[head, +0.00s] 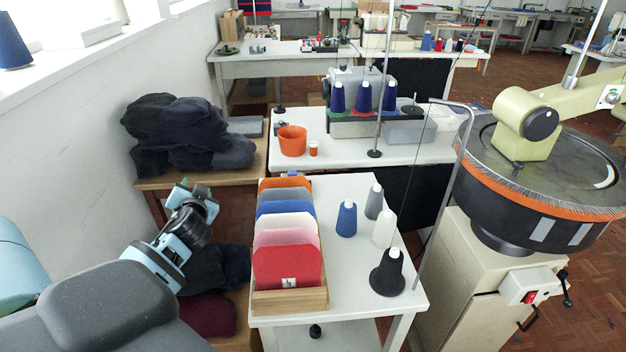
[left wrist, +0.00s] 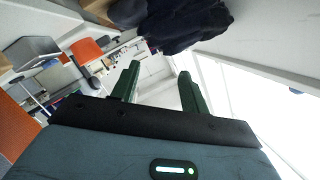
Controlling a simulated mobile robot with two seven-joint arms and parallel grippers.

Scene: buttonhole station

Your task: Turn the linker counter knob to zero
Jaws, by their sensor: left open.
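The linker (head: 540,160) stands at the right in the head view, a large round dial with an orange rim and a pale green arm above it. A round black knob (head: 541,124) is on the side of that arm, and a small light knob or dial (head: 612,97) sits farther right. I cannot tell which is the counter knob, and no reading is legible. My left gripper (left wrist: 158,82) is open and empty in the left wrist view, its two dark green fingers apart. In the head view my left arm is at the left, far from the linker. My right gripper is not in view.
A white table (head: 345,275) with a wooden box (head: 290,301) of coloured panels and several yarn cones stands between my left arm and the linker. A thin upright pole (head: 447,190) rises beside the linker. Dark cloth (head: 180,125) is piled at left by the wall.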

